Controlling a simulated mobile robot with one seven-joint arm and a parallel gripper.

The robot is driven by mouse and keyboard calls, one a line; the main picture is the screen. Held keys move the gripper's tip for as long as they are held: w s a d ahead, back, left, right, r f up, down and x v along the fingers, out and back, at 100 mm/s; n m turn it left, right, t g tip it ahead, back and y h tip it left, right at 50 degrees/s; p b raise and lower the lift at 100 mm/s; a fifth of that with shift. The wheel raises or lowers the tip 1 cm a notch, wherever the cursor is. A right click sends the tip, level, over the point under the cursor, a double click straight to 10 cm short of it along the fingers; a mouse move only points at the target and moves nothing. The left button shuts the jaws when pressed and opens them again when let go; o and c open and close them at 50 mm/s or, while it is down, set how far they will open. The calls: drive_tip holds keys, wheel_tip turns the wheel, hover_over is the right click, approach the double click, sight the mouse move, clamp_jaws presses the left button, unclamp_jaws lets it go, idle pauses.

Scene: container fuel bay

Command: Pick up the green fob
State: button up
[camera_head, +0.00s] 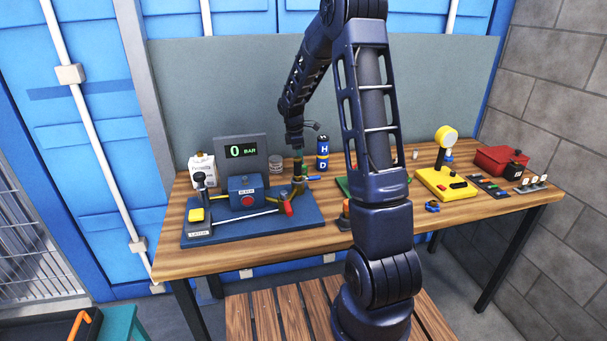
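My gripper (298,174) hangs down over the back right of a blue board (205,238) on the wooden bench, near a brass-coloured fitting. Its fingers are small here and blend with the things behind, so I cannot tell whether they are open or shut. I cannot single out the green fob for certain. A small green item (305,170) shows right beside my gripper, and whether it touches the fingers is unclear. A dark strip (489,187) with small coloured pieces lies at the bench's right side; their shapes are too small to tell.
The board holds a blue box (246,192), a red-handled part (287,208) and a lever. Behind stand a gauge display (241,152) and a blue bottle (322,153). A yellow device (445,184) and red case (500,160) stand right.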

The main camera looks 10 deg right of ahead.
sight(303, 167)
drive_tip(key=shift+s+d+f, duration=0.1)
drive_tip(key=shift+d+f, duration=0.15)
drive_tip(key=shift+f, duration=0.65)
drive_tip(key=shift+d+f, duration=0.2)
drive_tip(key=shift+f, duration=0.7)
drive_tip(key=shift+s+d+f, duration=0.1)
drive_tip(key=shift+d+f, duration=0.15)
drive_tip(key=shift+f, duration=0.65)
drive_tip(key=shift+c, duration=0.4)
clamp_jaws()
